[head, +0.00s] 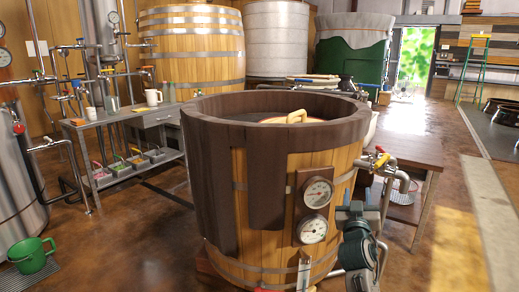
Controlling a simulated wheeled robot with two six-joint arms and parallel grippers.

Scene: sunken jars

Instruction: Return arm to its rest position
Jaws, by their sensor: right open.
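My right gripper (357,201) shows at the lower right of the middle, in front of the right side of the big wooden barrel (268,205). I see it mostly from behind, with its dark grey-green wrist below it. It is open, and I see nothing held in it. My left gripper is not in view. The barrel has a dark rim, a dark stained patch down its front and two round gauges (318,193). A pale wooden handle (297,117) shows inside the rim; the rest of the inside is mostly hidden.
Steel pipes with a yellow valve handle (381,161) and a wooden table (412,153) stand close to the barrel's right. A metal bench (130,119) with cups and tools is on the left. Floor at the right is clear.

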